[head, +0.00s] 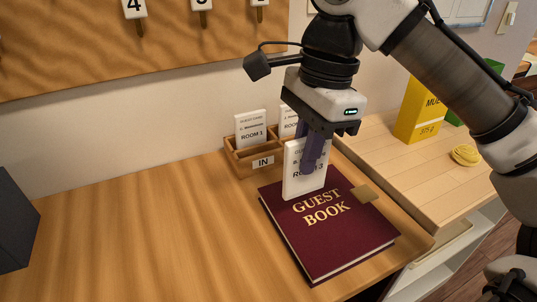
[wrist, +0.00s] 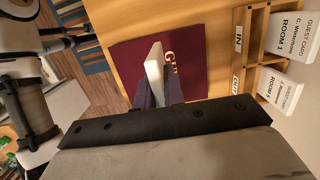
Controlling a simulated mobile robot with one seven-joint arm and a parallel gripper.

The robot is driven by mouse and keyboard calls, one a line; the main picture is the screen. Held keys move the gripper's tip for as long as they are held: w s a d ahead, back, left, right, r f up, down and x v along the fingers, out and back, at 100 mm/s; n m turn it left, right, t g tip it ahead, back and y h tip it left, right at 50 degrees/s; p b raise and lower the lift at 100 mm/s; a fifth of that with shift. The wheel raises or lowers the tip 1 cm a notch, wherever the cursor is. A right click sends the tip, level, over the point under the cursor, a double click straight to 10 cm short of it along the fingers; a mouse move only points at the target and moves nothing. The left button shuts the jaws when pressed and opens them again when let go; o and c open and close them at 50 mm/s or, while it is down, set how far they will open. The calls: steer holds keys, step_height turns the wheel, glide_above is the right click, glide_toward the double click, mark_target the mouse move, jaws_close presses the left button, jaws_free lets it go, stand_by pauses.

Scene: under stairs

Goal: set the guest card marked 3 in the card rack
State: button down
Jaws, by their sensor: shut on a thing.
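My gripper (head: 313,155) is shut on a white guest card (head: 304,184) whose print, partly covered by the fingers, ends in a 3. The card is upright over the guest book; I cannot tell whether its bottom edge touches the cover. In the wrist view the card (wrist: 155,70) sits between the fingers (wrist: 158,92). The wooden card rack (head: 239,163) stands behind and left of the gripper, with compartments labelled IN and OUT. A ROOM 1 card (head: 251,128) stands in the IN side. Another card (wrist: 280,88), apparently ROOM 5, stands in the OUT side.
The dark red guest book (head: 335,238) lies in front of the rack. A dark box (head: 15,222) stands at the left edge. A yellow box (head: 420,108) and a yellow round object (head: 465,155) are on the lighter surface at right. The desk's left middle is clear.

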steer(key=w+a+p, duration=0.2)
steer(key=w+a, duration=0.2)
steer(key=w, duration=0.4)
steer(key=w+a+p, duration=0.1)
steer(key=w+a, duration=0.2)
steer(key=w, duration=0.6)
steer(key=shift+s+d+f+p, duration=0.1)
steer(key=shift+s+f+p, duration=0.1)
steer(key=shift+f, duration=1.55)
steer(key=shift+s+f+p, duration=0.1)
steer(key=shift+s+f, duration=0.05)
steer(key=shift+f, duration=1.6)
steer(key=shift+f, duration=0.1)
steer(key=c, duration=1.9)
jaws_free()
steer(key=o, duration=0.4)
step_height(320, 180, up, 12)
steer(key=d, duration=0.1)
steer(key=shift+w+d, duration=0.35)
